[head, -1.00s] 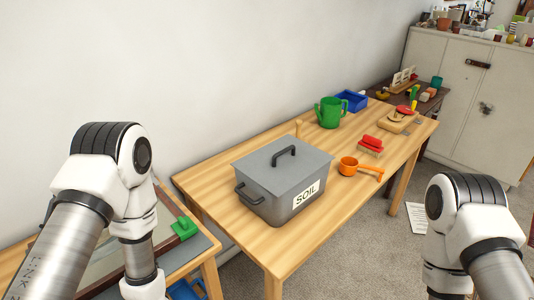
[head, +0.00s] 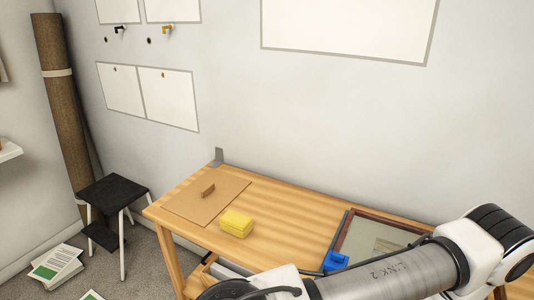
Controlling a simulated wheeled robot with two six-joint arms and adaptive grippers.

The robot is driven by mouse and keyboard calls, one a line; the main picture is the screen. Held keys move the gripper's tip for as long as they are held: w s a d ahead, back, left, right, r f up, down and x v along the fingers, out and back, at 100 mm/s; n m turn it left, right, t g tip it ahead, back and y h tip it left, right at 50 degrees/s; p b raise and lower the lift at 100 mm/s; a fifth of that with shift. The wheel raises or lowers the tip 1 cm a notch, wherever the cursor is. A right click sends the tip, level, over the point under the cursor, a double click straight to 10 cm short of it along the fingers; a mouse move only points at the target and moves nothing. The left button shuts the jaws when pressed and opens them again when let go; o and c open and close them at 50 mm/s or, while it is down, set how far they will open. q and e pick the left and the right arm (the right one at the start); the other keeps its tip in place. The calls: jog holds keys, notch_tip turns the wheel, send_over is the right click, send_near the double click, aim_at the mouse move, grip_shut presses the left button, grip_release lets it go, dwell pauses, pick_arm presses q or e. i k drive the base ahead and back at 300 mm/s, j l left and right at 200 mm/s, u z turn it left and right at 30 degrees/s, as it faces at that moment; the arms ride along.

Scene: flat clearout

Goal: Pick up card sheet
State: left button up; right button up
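A flat brown sheet (head: 225,193), which looks like the card sheet, lies on the left end of the wooden table (head: 285,215). A small brown block (head: 207,191) sits on top of it. One of my arms crosses the lower right of the head view, but its gripper is out of the picture. My other gripper is not in view either.
A yellow stack (head: 236,223) sits just right of the sheet. A framed panel (head: 375,238) and a blue item (head: 336,261) lie further right. A black-topped stool (head: 113,190) stands left of the table, with printed papers (head: 57,264) on the floor.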

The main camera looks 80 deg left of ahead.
aim_at(200, 202)
jog(key=u, duration=2.95)
jog(key=i+j, duration=0.15)
jog(key=j, duration=0.2)
jog(key=i+j, duration=0.15)
jog(key=j, duration=0.2)
jog(key=i+j+z, duration=0.1)
jog(key=j, duration=0.25)
jog(key=i+j, duration=0.2)
jog(key=j, duration=0.15)
